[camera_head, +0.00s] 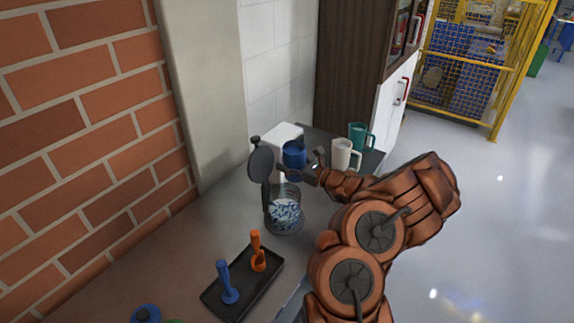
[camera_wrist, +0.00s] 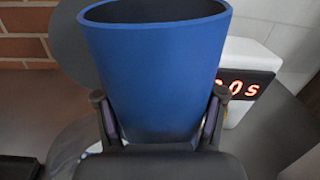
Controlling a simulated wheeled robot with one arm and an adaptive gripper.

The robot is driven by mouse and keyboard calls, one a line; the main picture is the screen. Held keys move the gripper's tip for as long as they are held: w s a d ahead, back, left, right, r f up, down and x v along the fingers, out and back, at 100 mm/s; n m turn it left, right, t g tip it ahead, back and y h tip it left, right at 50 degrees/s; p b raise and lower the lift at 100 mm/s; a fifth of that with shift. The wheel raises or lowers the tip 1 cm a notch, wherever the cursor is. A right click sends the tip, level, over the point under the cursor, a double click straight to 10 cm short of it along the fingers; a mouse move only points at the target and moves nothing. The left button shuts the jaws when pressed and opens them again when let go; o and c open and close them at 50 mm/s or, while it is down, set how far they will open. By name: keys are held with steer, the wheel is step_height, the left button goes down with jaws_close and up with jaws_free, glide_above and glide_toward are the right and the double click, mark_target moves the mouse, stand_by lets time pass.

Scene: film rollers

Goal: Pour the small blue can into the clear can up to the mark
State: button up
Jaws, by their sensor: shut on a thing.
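The small blue can (camera_head: 294,154) is in my gripper, which holds it above the clear can in the head view. In the wrist view the blue can (camera_wrist: 155,70) fills the middle, with my gripper's fingers (camera_wrist: 158,122) pressed on both its sides. It looks close to upright. The clear can (camera_head: 284,212) stands on the counter below and holds blue and white pieces at its bottom. Its mark cannot be made out. The inside of the blue can is mostly hidden.
A white box (camera_head: 283,134) with a red digit display (camera_wrist: 243,88) stands behind. A white mug (camera_head: 342,154) and a teal mug (camera_head: 357,133) are to the right. A black tray (camera_head: 243,283) with blue and orange handled tools lies in front. A dark round disc (camera_head: 261,164) stands left of the blue can.

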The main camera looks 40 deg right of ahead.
mark_target(296, 146)
steer(key=shift+w+d+r+n+b, duration=0.15)
steer(key=shift+d+r+n+b, duration=0.2)
steer(key=shift+r+n+b, duration=0.35)
steer(key=shift+w+d+r+n+b, duration=0.15)
steer(key=shift+d+r+n+b, duration=0.3)
steer(key=shift+n, duration=0.45)
steer(key=shift+w+d+r+n+b, duration=0.15)
steer(key=shift+r+n+b, duration=0.15)
steer(key=shift+n+b, duration=0.35)
steer(key=shift+d+r+n+b, duration=0.15)
steer(key=shift+r+n+b, duration=0.15)
steer(key=shift+n+b, duration=0.3)
steer(key=shift+r, duration=0.1)
steer(key=shift+s+d+r+t+h+b, duration=0.35)
steer(key=shift+t+h+b, duration=0.2)
steer(key=shift+b, duration=1.35)
stand_by(3.2)
